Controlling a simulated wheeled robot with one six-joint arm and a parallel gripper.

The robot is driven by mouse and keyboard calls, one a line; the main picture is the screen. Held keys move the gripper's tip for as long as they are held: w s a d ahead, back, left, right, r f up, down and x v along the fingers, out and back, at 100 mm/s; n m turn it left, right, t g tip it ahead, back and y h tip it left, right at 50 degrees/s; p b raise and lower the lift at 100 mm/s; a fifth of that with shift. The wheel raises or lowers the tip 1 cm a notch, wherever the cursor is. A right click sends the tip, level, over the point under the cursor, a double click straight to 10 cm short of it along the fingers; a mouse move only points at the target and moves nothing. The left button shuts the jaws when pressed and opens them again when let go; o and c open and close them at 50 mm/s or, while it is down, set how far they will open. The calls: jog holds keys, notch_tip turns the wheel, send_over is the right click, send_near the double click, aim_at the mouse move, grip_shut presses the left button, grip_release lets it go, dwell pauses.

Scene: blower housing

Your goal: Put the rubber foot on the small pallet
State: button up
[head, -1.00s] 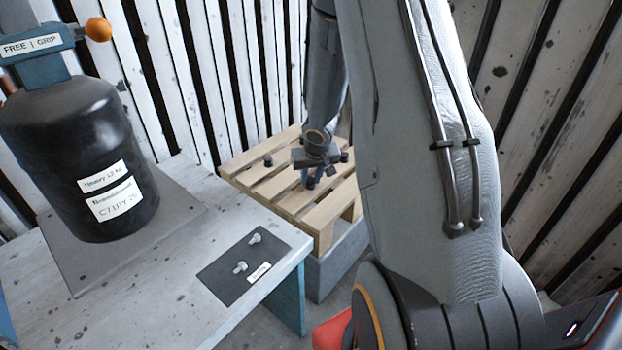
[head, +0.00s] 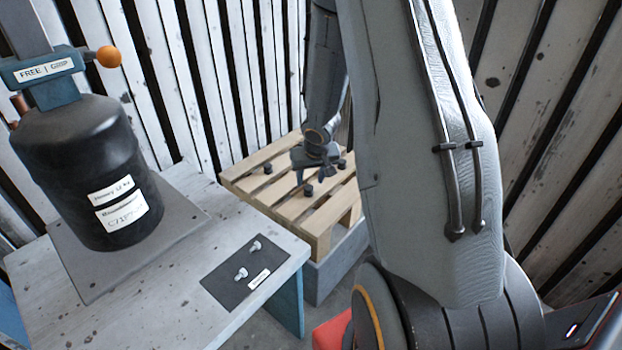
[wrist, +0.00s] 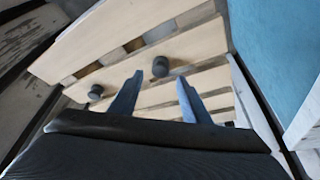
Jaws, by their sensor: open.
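The small pallet (head: 246,180) is pale slatted wood. Several small black rubber feet stand on it. One rubber foot (head: 308,190) sits on a slat just below my gripper (head: 313,178), another (head: 268,168) is to its left, and a third (head: 342,163) is to its right. My gripper is open and empty above the pallet. In the wrist view, a foot (wrist: 160,66) stands upright on a slat just beyond the gap between my fingertips (wrist: 160,80), apart from both. Another foot (wrist: 96,92) is left of the fingers.
The pallet rests on a grey block (head: 334,262). A workbench (head: 150,290) at left holds a black cylinder (head: 85,165) and a dark mat (head: 225,290) with two bolts and a label. Slatted walls (head: 200,80) close off the back and right.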

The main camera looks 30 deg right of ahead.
jog(key=s+a+r+n+p, duration=0.1)
jog(key=s+a+r+p, duration=0.2)
jog(key=r, duration=0.4)
jog(key=s+a+r+g, duration=0.1)
jog(key=s+a+r, duration=0.2)
jog(key=a+r, duration=0.3)
jog(key=s+a+r+n+p, duration=0.1)
jog(key=s+a+r+p, duration=0.1)
jog(key=s+a+r, duration=0.35)
jog(key=s+a+r+n+g+y, duration=0.1)
jog(key=s+a+r+n, duration=0.1)
jog(key=s+a+r, duration=0.3)
jog(key=s+a+r+n+g, duration=0.2)
jog(key=s+a+r, duration=0.3)
jog(key=s+a, duration=0.4)
jog(key=s, duration=0.5)
jog(key=shift+a+y, duration=0.25)
jog(key=shift+y, duration=0.15)
